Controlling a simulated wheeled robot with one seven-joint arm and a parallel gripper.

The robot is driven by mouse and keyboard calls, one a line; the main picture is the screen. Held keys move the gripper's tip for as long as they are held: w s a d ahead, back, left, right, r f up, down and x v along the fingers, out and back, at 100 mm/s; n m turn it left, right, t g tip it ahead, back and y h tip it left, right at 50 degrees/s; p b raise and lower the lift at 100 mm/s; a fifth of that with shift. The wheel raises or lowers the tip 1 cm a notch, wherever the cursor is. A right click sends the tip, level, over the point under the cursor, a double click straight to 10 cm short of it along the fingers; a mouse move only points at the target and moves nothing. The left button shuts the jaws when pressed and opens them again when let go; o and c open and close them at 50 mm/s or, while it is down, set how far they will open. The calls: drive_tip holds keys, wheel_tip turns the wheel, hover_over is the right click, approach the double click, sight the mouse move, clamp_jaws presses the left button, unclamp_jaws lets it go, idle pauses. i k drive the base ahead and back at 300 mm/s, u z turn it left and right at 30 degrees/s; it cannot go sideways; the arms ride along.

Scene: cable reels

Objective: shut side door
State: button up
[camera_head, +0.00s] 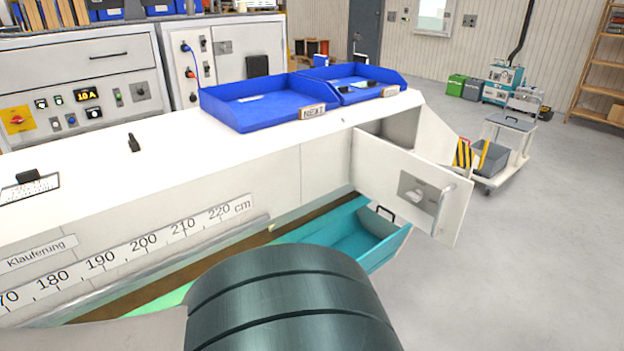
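The side door (400,182) is a white panel at the right end of the long white bench. It stands open, swung out toward the front, with a metal plate and a bar handle (441,208) near its free edge. Behind it the compartment opening (392,128) shows as a grey gap in the bench end. A dark ribbed cylindrical part of my arm fills the bottom middle of the view, in front of and below the door. My gripper's fingers are not visible.
A teal drawer (372,238) sticks out below the door. Blue trays (262,103) lie on the bench top (170,140). A cart (500,150) with a grey bin stands behind the door at the right. The floor (540,250) at the right is clear.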

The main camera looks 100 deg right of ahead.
sight(385, 172)
drive_tip(key=z, duration=4.3)
drive_tip(key=i, duration=0.5)
drive_tip(key=z, duration=1.15)
drive_tip(key=k, duration=1.4)
drive_tip(key=u, duration=0.4)
drive_tip(key=i, duration=0.5)
drive_tip(key=z, duration=0.05)
